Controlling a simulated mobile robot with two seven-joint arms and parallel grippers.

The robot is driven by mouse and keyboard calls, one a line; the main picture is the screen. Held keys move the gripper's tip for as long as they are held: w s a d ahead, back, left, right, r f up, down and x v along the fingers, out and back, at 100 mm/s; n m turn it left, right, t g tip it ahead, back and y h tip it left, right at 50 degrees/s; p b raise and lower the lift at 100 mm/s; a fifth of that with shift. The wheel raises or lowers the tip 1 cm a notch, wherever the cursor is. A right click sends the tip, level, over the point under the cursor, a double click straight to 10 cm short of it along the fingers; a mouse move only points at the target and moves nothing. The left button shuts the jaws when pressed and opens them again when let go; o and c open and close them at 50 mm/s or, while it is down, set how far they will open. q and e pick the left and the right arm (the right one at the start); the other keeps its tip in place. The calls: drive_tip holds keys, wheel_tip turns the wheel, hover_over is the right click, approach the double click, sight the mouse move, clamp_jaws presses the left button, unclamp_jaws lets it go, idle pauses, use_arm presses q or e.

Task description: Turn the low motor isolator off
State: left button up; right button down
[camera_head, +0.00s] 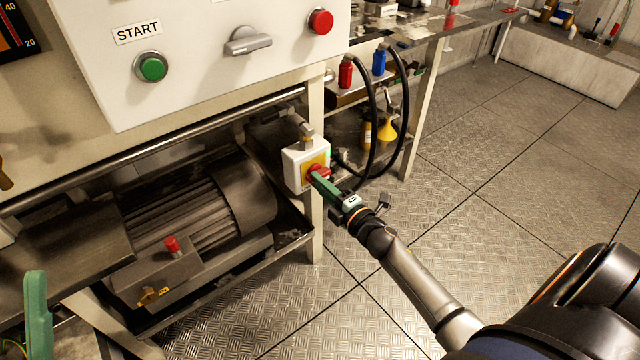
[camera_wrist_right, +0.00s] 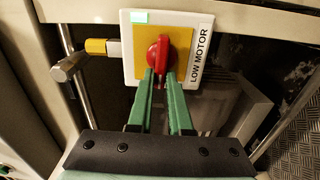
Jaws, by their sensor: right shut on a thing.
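The low motor isolator (camera_head: 294,157) is a white box with a yellow plate and a red handle, on the frame leg below the panel. In the right wrist view the isolator (camera_wrist_right: 190,77) carries the label LOW MOTOR and a lit green patch at its top left. Its red handle (camera_wrist_right: 158,53) stands about upright in that view. My right gripper (camera_head: 317,176) is shut on the red handle, with a green finger on each side of its lower end. One green finger of my left gripper (camera_head: 38,312) shows at the lower left, away from the isolator.
A motor (camera_head: 200,215) sits on the low shelf left of the isolator. Above is a white panel with a green START button (camera_head: 151,67), a grey selector (camera_head: 248,41) and a red button (camera_head: 320,21). Black hoses (camera_head: 405,100) hang at the right. The floor at right is clear.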

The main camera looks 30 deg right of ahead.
drive_tip(key=shift+f+n, duration=0.1)
drive_tip(key=shift+n, duration=0.2)
drive_tip(key=c, duration=0.8)
unclamp_jaws()
drive_tip(key=shift+c, duration=0.2)
drive_tip(key=s+d+p, duration=0.1)
drive_tip(key=s+p, duration=0.1)
drive_tip(key=s, duration=1)
drive_tip(key=shift+s, duration=0.3)
